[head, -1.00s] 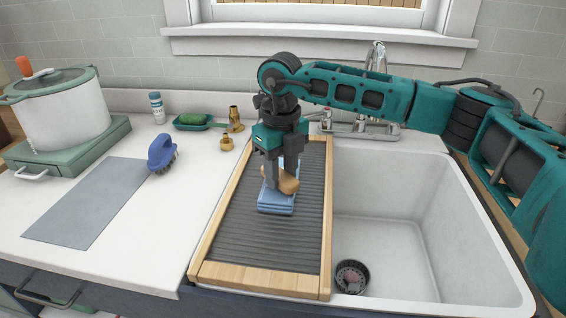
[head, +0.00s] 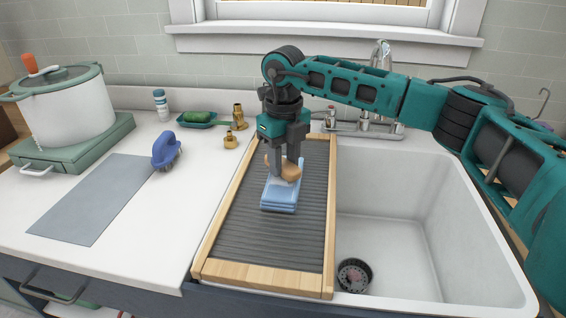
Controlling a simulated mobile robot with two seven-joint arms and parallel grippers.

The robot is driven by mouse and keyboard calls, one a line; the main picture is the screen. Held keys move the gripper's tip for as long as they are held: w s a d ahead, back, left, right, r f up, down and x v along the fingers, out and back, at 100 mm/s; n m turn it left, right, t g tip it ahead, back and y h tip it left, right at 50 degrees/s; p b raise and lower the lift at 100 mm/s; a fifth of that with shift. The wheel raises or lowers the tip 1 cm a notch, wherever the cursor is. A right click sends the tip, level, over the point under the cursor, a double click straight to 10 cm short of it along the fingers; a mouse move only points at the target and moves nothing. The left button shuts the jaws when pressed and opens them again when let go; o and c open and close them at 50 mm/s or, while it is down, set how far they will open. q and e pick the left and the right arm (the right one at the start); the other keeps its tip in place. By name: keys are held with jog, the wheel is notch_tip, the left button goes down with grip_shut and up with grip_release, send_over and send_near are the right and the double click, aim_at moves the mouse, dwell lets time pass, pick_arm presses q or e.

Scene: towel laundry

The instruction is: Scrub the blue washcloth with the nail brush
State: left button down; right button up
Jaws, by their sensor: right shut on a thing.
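The blue washcloth (head: 280,197) lies folded in a small stack on the ribbed grey washboard (head: 262,238) with a wooden frame. My right gripper (head: 284,172) points down over the far end of the cloth and is shut on a tan wooden-bodied brush (head: 291,175), which looks like the nail brush. The brush is at the cloth's far part; its bristles are hidden, and I cannot tell whether it touches the cloth. My left gripper is not in view.
The sink basin (head: 402,225) is right of the washboard, with a faucet (head: 378,60) behind. On the left counter are a blue-handled brush (head: 166,150), a grey mat (head: 92,200), a pot (head: 68,108), a green soap dish (head: 196,119) and brass fittings (head: 239,116).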

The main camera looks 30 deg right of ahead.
jog(key=shift+w+d+f, duration=0.1)
jog(key=shift+w+d, duration=0.45)
jog(key=shift+w, duration=0.2)
jog(key=shift+w+d+f, duration=0.1)
jog(key=shift+w+d, duration=0.45)
jog(key=shift+w, duration=0.15)
jog(key=shift+r+p, duration=0.2)
jog(key=shift+p, duration=0.15)
jog(key=shift+s+a+p, duration=0.3)
jog(key=shift+s+a, duration=0.2)
jog(key=shift+s, duration=0.2)
jog(key=shift+s+a+p, duration=0.25)
jog(key=shift+s+a, duration=0.25)
jog(key=shift+s, duration=0.15)
jog(key=shift+s+a, duration=0.7)
jog(key=shift+s, duration=0.3)
jog(key=shift+s+a+f+p, duration=0.2)
jog(key=shift+s+a+p, duration=0.1)
jog(key=shift+s+a, duration=0.35)
jog(key=shift+d, duration=0.1)
